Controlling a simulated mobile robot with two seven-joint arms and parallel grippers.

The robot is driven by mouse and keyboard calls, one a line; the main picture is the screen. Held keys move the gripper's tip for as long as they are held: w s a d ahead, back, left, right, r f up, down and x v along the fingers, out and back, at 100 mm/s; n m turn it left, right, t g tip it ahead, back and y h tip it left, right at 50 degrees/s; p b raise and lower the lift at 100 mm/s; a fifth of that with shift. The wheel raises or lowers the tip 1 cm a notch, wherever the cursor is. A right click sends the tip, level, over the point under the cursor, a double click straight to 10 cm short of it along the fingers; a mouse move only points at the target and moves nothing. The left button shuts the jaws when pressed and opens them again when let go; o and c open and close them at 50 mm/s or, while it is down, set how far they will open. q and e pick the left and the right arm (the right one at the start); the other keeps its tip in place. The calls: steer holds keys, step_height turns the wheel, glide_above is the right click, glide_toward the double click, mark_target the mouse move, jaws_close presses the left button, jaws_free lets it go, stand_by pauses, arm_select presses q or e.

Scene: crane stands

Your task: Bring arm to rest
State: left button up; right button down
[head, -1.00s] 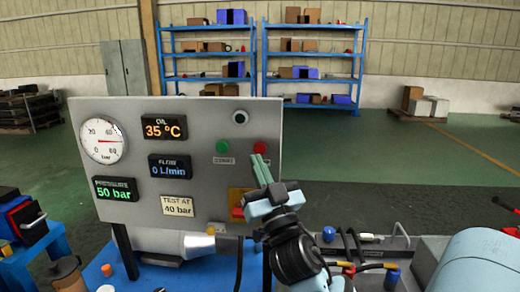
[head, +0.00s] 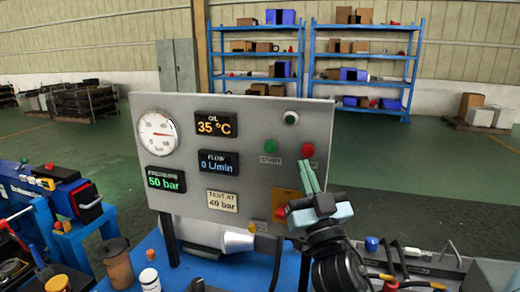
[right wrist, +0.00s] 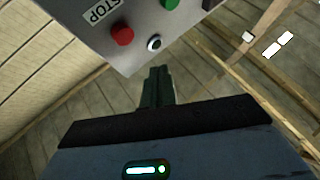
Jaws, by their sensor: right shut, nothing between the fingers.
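My right gripper (head: 306,167) is shut and empty, its green fingers pointing up in front of the grey test panel (head: 258,118). In the head view its fingertips appear just below the red stop button (head: 308,150); I cannot tell the exact gap. In the right wrist view the shut fingers (right wrist: 157,82) point towards the panel's edge, with the red button (right wrist: 122,36) beyond and to the left. Nothing is seen between them. My left gripper is not in view.
The panel bears a gauge (head: 158,136), displays and a green start button (head: 271,145). Bottles (head: 117,264) stand on the blue bench at lower left. Hoses and fittings (head: 400,262) lie at lower right. Blue shelves (head: 362,57) stand far back across open floor.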

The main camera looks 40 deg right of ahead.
steer(key=s+a+f+n+g+y+p, duration=0.1)
steer(key=a+f+n+g+y, duration=0.15)
steer(key=f, duration=1.15)
steer(key=s+a+f+n+g+y, duration=0.15)
steer(key=a+f+g+y, duration=0.25)
steer(key=f, duration=1)
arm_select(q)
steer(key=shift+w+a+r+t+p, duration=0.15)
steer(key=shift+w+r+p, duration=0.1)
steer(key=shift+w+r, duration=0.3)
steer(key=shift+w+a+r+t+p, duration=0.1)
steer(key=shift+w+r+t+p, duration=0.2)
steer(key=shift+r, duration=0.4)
arm_select(e)
steer(key=s+a+f+n+g+y, duration=0.1)
steer(key=s+a+f+g, duration=0.3)
steer(key=s+f, duration=0.7)
steer(key=s+a+f+n+g+y, duration=0.1)
steer(key=s+a+f+g+y, duration=0.2)
steer(key=s+f, duration=0.9)
steer(key=a+g, duration=0.1)
steer(key=a, duration=0.2)
steer(key=shift+a, duration=0.35)
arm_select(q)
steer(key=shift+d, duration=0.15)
arm_select(e)
steer(key=shift+w, duration=0.1)
